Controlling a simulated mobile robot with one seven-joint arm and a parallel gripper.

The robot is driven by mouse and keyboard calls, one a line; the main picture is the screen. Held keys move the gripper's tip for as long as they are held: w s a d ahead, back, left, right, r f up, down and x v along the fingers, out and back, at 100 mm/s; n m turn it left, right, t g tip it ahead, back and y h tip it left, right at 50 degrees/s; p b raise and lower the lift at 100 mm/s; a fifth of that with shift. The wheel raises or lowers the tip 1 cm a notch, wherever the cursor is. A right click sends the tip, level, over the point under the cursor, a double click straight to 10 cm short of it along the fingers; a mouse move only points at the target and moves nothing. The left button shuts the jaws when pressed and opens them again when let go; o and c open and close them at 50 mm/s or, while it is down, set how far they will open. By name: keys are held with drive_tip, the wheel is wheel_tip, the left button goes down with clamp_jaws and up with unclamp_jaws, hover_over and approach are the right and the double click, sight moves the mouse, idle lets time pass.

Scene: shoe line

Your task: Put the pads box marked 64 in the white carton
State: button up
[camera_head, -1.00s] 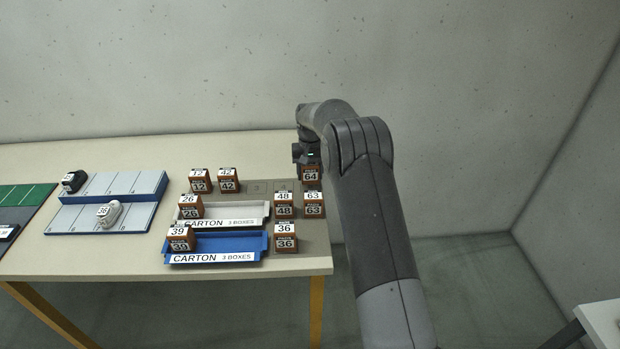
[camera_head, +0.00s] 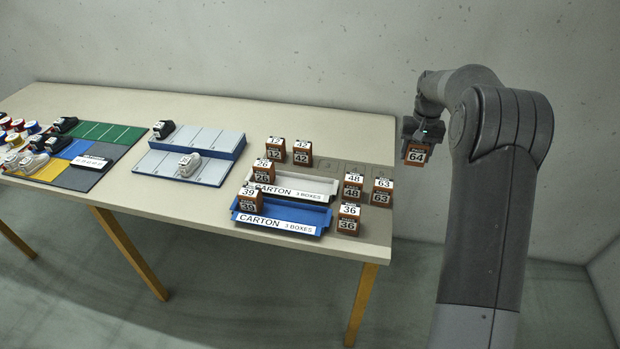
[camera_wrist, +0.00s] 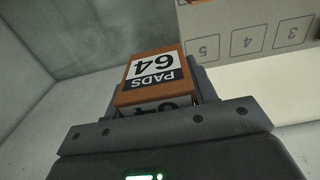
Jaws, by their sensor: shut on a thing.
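The pads box marked 64 (camera_head: 416,154) is brown with a white label, held in my gripper (camera_head: 418,143) off the table's right end. In the wrist view the same box (camera_wrist: 152,80) shows "PADS 64" upside down, and my gripper (camera_wrist: 165,105) is shut on it. The white carton (camera_head: 318,187) is a shallow tray on the table, labelled "CARTON 3 BOXES". The box marked 26 (camera_head: 263,171) stands at its left end; the rest of the carton looks empty. My gripper is to the right of the carton and farther back.
A blue carton (camera_head: 325,222) lies in front of the white one, with box 39 (camera_head: 248,200) at its left end. Boxes 48 (camera_head: 351,187), 63 (camera_head: 381,192) and 36 (camera_head: 348,219) stand to the right. Boxes 12 (camera_head: 275,150) and 42 (camera_head: 302,153) stand behind.

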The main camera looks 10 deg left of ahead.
drive_tip(key=s+a, duration=0.3)
drive_tip(key=a, duration=1)
hover_over(292, 185)
drive_tip(key=f, duration=0.6)
drive_tip(key=shift+d, duration=0.3)
drive_tip(key=shift+a+f, duration=0.3)
drive_tip(key=shift+a, duration=0.05)
drive_tip(key=shift+f, duration=1.9)
drive_tip(key=shift+f, duration=0.2)
drive_tip(key=o, duration=1)
drive_tip(key=shift+r, duration=0.1)
